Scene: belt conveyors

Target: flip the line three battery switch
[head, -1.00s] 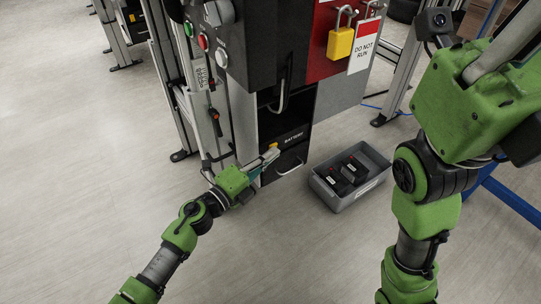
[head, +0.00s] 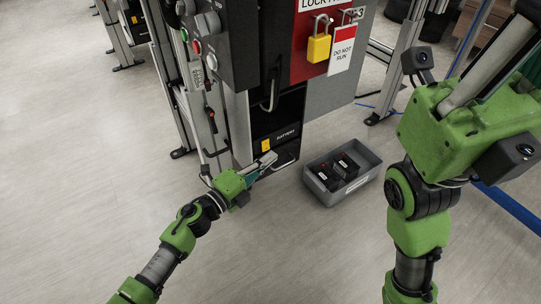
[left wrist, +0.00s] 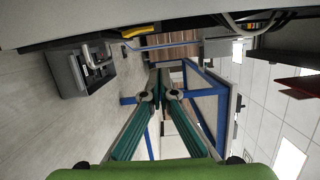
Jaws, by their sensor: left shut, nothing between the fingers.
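The battery panel (head: 291,131), marked BATTERY, is low on the dark cabinet in the head view. A small yellow switch (head: 265,146) is at the left of its label; its exact position is too small to tell. My left gripper (head: 270,158) is shut and empty, just below the yellow switch, with a small gap between them in the picture. In the left wrist view its teal fingers (left wrist: 159,95) meet at the tips, and the switch is not clearly seen there. My right gripper is partly in the head view, at the right edge; its fingertips are outside the picture.
A grey bin (head: 343,186) with black battery packs stands on the floor right of the cabinet. Above are a red lockout board (head: 306,62), a yellow padlock (head: 318,47) and a DO NOT RUN tag (head: 343,50). A handle (head: 270,95) sticks out above the panel.

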